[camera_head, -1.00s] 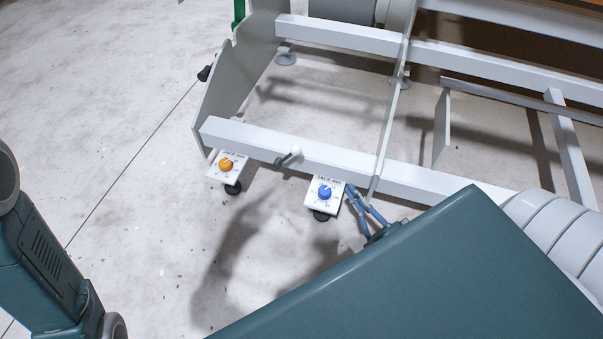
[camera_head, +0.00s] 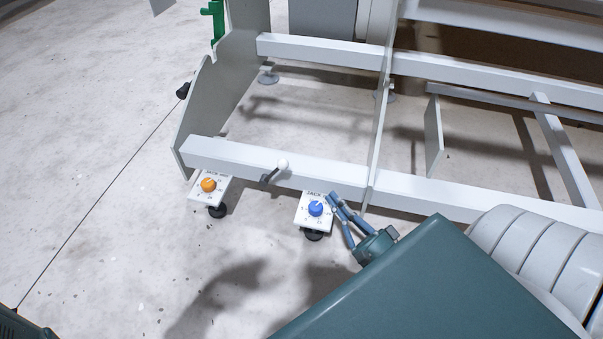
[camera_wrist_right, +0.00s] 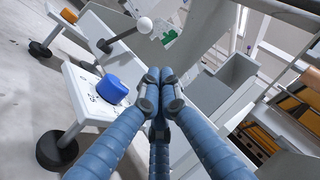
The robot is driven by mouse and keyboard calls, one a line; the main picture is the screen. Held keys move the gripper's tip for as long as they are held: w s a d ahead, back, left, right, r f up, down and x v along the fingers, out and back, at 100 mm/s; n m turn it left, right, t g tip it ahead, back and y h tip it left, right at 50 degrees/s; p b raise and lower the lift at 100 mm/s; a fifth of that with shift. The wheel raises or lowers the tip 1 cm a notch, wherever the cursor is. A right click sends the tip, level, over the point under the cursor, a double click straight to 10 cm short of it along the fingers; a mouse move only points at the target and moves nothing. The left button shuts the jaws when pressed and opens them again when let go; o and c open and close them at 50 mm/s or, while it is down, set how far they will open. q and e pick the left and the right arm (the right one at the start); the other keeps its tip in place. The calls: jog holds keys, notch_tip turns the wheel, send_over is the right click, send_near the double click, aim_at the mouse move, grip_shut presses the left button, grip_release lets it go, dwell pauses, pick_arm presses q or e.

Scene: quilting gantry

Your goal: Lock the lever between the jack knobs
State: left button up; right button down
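The lever (camera_head: 282,164) has a white ball end and stands on the front rail between the two jack knobs. It also shows in the right wrist view (camera_wrist_right: 144,25). The orange knob (camera_head: 208,185) is on the left plate and the blue knob (camera_head: 316,208) on the right plate. My right gripper (camera_head: 332,203) is just right of the blue knob, apart from the lever. In the right wrist view its fingertips (camera_wrist_right: 160,80) come together with nothing between them; the blue knob (camera_wrist_right: 112,88) is left of them. My left gripper is out of view.
The pale front rail (camera_head: 230,158) runs behind both jack plates, with an upright end plate (camera_head: 195,110) at its left. Dark round feet (camera_head: 313,236) stand under the plates. The floor (camera_head: 110,230) in front and to the left is clear.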

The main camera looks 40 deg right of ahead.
aim_at(274, 173)
jog(key=b+x, duration=0.3)
jog(key=x, duration=0.5)
jog(key=shift+w+a+b, duration=0.1)
jog(key=shift+w+b, duration=0.2)
jog(key=shift+w, duration=0.05)
jog(key=shift+w+a+r+b, duration=0.25)
jog(key=shift+w+a+b, duration=0.05)
jog(key=shift+a, duration=0.2)
jog(key=shift+w+a+r+b, duration=0.25)
jog(key=shift+w+a, duration=0.05)
jog(key=shift+a, duration=0.15)
jog(key=shift+w+a+r, duration=0.3)
jog(key=shift+w+a, duration=0.05)
jog(key=shift+a, duration=0.05)
